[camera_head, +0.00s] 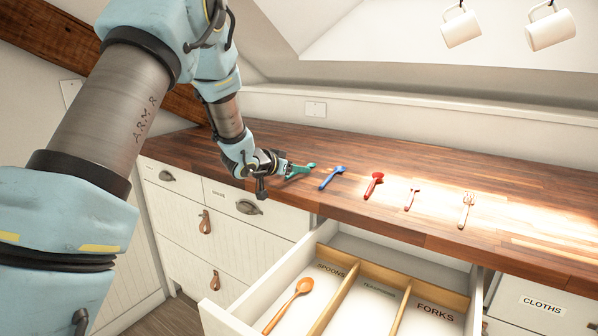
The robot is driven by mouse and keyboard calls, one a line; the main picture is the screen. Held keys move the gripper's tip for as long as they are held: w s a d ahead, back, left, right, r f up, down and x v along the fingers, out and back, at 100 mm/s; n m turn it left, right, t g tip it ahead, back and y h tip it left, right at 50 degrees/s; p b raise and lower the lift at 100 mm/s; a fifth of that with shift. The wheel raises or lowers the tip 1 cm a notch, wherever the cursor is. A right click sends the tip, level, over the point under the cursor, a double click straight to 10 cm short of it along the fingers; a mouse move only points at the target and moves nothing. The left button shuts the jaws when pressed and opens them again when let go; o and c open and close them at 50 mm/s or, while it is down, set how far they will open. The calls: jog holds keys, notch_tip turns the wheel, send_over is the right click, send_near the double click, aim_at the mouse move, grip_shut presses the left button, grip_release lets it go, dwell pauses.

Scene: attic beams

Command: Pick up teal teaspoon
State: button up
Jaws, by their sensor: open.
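The teal teaspoon (300,170) lies at the left end of a row of utensils on the wooden counter, near its front edge. My gripper (279,168) is at the left end of the teaspoon, close to its handle. The gripper is open. It overlaps that end of the teaspoon in the picture, so I cannot tell whether they touch.
To the right on the counter (440,165) lie a blue spoon (331,178), a red spoon (373,185), a small red fork (411,199) and a wooden fork (466,210). Below, an open drawer (250,291) has labelled compartments; an orange spoon (288,305) lies under SPOONS.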

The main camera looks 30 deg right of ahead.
grip_shut()
jog(key=shift+r, duration=0.15)
dwell(0.5)
